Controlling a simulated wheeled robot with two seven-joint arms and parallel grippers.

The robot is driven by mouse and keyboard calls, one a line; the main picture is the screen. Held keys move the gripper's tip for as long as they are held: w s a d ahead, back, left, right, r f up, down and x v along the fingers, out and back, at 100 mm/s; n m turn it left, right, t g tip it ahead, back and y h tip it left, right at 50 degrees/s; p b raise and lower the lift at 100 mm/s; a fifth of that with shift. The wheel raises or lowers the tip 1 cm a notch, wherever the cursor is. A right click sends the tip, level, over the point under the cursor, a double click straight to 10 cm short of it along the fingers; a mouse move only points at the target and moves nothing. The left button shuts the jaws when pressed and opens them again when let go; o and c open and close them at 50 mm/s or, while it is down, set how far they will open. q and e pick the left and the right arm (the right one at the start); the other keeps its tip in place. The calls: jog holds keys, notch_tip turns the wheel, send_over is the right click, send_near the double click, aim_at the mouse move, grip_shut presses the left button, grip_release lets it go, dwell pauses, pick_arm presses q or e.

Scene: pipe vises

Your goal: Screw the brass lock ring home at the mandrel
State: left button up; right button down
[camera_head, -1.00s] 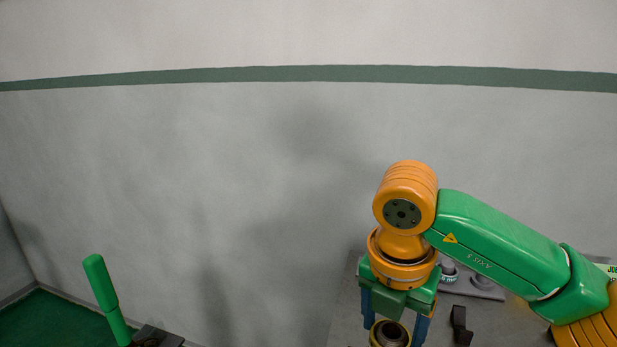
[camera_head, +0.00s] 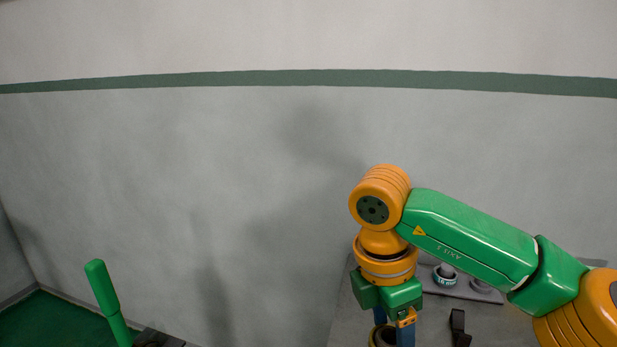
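A brass-coloured ring (camera_head: 377,340) with a dark opening, which looks like the lock ring, is at the bottom edge of the head view, partly cut off. My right gripper (camera_head: 393,338) reaches down to it with its two blue fingers. The fingers stand at either side of the ring and appear shut on it. The nearer finger covers part of the ring. The fingertips are close to the frame's lower edge. I cannot make out the mandrel or what lies below the ring. My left gripper is out of view.
A grey worktop (camera_head: 350,315) lies under my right arm. It carries a small ring-shaped part (camera_head: 445,275) with a pale label and a dark bracket (camera_head: 459,328). A green handle (camera_head: 105,295) rises at the lower left beside a dark block (camera_head: 155,338).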

jog(key=shift+c, duration=1.4)
grip_release()
jog(key=n+b, duration=0.1)
jog(key=n, duration=0.3)
jog(key=shift+f+t, duration=0.15)
jog(key=shift+t, duration=0.25)
jog(key=n, duration=0.3)
jog(key=shift+y, duration=0.4)
jog(key=n, duration=0.3)
jog(key=shift+t+y, duration=0.3)
grip_shut()
